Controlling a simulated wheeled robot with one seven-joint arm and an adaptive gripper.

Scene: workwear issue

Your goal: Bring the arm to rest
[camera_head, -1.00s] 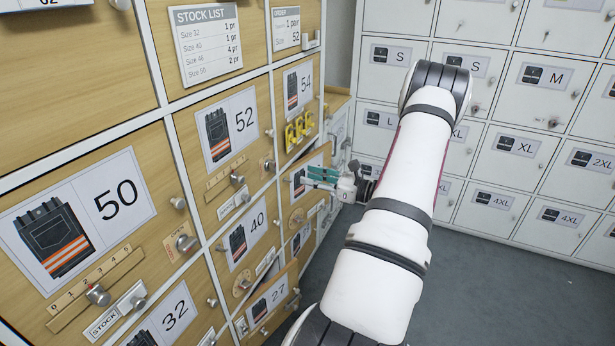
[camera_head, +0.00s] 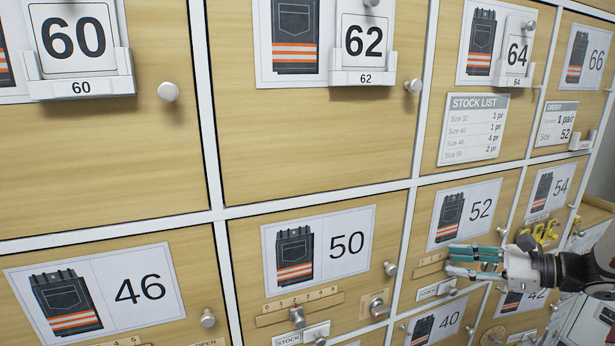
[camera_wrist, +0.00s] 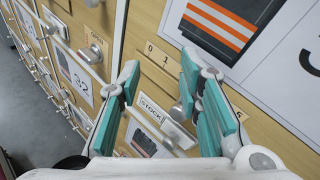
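My gripper (camera_head: 462,262) is at the lower right of the head view, in front of the lower part of the size 52 door (camera_head: 462,212), and covers part of its number slider. Its teal fingers point left, along the cabinet front. In the wrist view my gripper (camera_wrist: 160,72) has its two teal fingers spread apart with nothing held between them. Behind them are a slider strip (camera_wrist: 163,56), a knob and a STOCK tag (camera_wrist: 151,108). Whether a finger touches the front cannot be told. Most of my arm is outside the head view.
The wooden cabinet fills the head view, with doors 46 (camera_head: 140,289), 50 (camera_head: 347,244) and 54 (camera_head: 561,187). Knobs, sliders and card holders stick out from it. A stock list (camera_head: 474,128) and an order card (camera_head: 557,122) hang above. Grey floor (camera_wrist: 22,105) shows at the wrist view's left.

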